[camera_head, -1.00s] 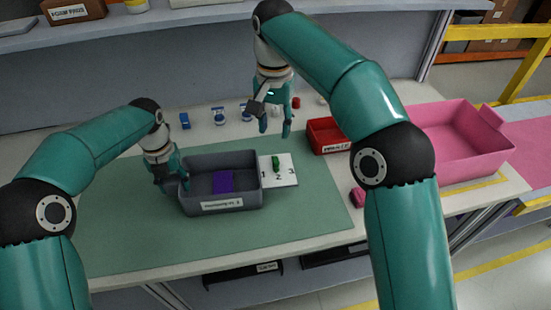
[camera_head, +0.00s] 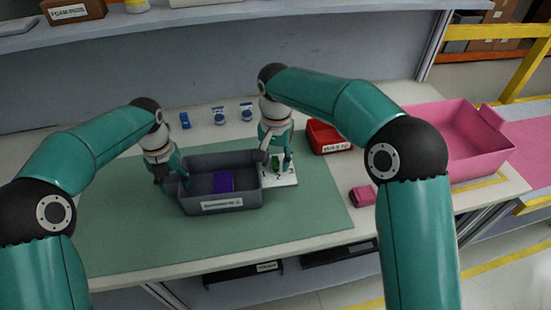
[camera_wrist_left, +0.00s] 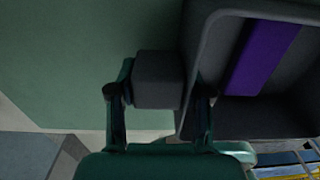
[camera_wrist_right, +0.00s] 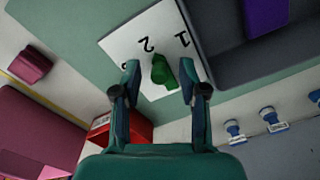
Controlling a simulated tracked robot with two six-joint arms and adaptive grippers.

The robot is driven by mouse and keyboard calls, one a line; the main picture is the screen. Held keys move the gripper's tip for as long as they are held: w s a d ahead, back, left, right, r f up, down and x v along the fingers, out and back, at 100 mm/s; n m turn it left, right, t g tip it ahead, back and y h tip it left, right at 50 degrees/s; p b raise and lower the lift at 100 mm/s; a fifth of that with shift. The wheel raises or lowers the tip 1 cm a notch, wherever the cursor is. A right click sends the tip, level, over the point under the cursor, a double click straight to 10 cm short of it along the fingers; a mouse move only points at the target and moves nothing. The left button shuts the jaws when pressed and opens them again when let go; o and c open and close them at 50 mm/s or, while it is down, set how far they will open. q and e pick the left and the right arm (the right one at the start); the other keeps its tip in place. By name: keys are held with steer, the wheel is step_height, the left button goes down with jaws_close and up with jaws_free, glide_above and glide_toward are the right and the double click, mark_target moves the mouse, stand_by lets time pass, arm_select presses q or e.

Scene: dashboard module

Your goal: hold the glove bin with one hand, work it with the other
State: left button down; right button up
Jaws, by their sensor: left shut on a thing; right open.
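The glove bin (camera_head: 222,203) is a dark grey open tray with a white front label, standing on the green mat (camera_head: 140,235). A purple block (camera_head: 223,181) lies in it and also shows in the left wrist view (camera_wrist_left: 262,55). My left gripper (camera_head: 172,185) is shut on the bin's left wall. My right gripper (camera_head: 276,164) is open and low over the white numbered card (camera_head: 285,181), right of the bin. A green piece (camera_wrist_right: 162,72) on the card stands between its open fingers in the right wrist view; contact is not visible.
A red bin (camera_head: 328,140) stands behind right, a pink block (camera_head: 362,196) lies at the mat's right edge, and a large pink bin (camera_head: 461,145) is further right. Several blue items, one a stamp-like piece (camera_head: 219,116), stand at the back. The front of the mat is clear.

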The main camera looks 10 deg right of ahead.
mark_target(277, 160)
jaws_close()
steer(key=shift+d+n, duration=0.1)
steer(key=shift+n, duration=0.4)
jaws_free()
step_height(277, 160, up, 12)
stand_by(0.8)
